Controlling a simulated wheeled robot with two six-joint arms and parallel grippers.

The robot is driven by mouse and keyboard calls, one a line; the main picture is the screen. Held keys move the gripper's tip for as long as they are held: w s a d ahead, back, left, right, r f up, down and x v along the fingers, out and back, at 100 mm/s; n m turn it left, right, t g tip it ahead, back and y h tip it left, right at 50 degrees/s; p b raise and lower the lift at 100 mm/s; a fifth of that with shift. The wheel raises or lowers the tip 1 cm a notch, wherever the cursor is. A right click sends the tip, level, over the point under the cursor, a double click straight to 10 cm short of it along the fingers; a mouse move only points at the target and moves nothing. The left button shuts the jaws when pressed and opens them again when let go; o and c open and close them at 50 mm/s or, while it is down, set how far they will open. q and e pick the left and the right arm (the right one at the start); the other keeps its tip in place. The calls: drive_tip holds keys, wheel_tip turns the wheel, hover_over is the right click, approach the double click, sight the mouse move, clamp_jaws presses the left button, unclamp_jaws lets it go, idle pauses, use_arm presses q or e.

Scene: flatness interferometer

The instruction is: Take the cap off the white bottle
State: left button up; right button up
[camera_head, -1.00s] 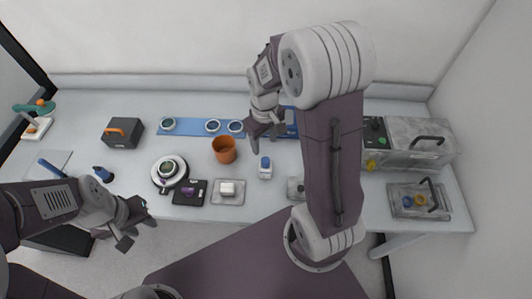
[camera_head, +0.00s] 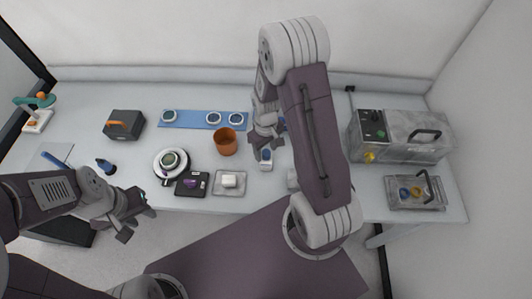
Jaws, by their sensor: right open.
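The white bottle (camera_head: 265,166) stands near the front middle of the table, with a blue cap (camera_head: 266,155) on top. My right gripper (camera_head: 268,147) is open and points down right by the cap, overlapping the bottle's far side in the head view. I cannot tell whether its fingers touch the cap. My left gripper (camera_head: 137,221) is open and empty in front of the table's front edge, at the left.
An orange cup (camera_head: 226,143) stands left of the bottle. A grey machine (camera_head: 415,130) and a clear case (camera_head: 430,203) are at the right.

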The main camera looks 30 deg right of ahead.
sight(266, 153)
clamp_jaws()
wheel_tip(266, 153, up, 4)
drive_tip(key=shift+s+a+r+b, duration=0.1)
drive_tip(key=shift+s+r+b, duration=0.1)
drive_tip(key=shift+b, duration=0.15)
drive_tip(key=s+a+r, duration=0.4)
drive_tip(key=s+r, duration=0.2)
drive_tip(key=s, duration=0.4)
drive_tip(key=shift+s+r+b, duration=0.25)
drive_tip(key=shift+s+b, duration=0.05)
